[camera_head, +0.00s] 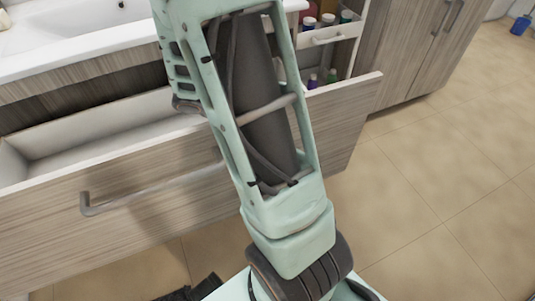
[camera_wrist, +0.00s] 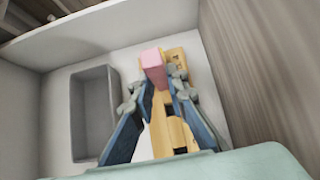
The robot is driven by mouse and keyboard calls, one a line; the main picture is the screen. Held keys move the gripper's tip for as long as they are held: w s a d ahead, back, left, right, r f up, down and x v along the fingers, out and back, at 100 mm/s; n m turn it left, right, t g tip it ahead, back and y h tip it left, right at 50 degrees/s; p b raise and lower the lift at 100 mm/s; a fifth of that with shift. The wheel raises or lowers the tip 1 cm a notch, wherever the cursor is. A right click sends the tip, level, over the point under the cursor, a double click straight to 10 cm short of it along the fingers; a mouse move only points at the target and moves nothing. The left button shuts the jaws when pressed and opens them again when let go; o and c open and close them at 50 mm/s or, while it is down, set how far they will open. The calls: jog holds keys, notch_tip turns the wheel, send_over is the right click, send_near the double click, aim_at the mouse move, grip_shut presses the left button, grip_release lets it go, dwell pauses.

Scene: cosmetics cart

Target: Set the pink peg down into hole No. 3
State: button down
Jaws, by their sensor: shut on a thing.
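The pink peg (camera_wrist: 153,60) is held between the fingers of my gripper (camera_wrist: 155,76) in the wrist view. Its pink end faces the camera, and the fingers press on both sides of it. A light wooden board (camera_wrist: 178,132) lies below and behind the peg inside a drawer. Dark marks show on the board, but I cannot read any number. Hole No. 3 cannot be made out; the peg and fingers cover part of the board. I cannot tell whether the peg touches the board. The head view shows my arm but not the peg.
A grey rectangular bin (camera_wrist: 93,112) stands left of the board in the drawer. The white drawer wall (camera_wrist: 105,32) and a wood-grain panel (camera_wrist: 255,70) bound the space.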

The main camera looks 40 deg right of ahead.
jog(key=a+f, duration=0.1)
jog(key=a+f+b, duration=0.1)
jog(key=f, duration=0.1)
jog(key=shift+w+a+f, duration=0.1)
jog(key=shift+w+a, duration=0.15)
jog(key=shift+w, duration=0.1)
jog(key=f, duration=0.1)
jog(key=f+b, duration=0.1)
jog(key=f, duration=0.1)
jog(key=shift+a+f+b, duration=0.25)
jog(key=shift+f+b, duration=0.1)
jog(key=shift+r, duration=0.1)
jog(key=c, duration=1.9)
grip_release()
jog(key=p+v, duration=0.4)
jog(key=v, duration=0.8)
jog(key=shift+p, duration=0.3)
jog(key=shift+w, duration=0.1)
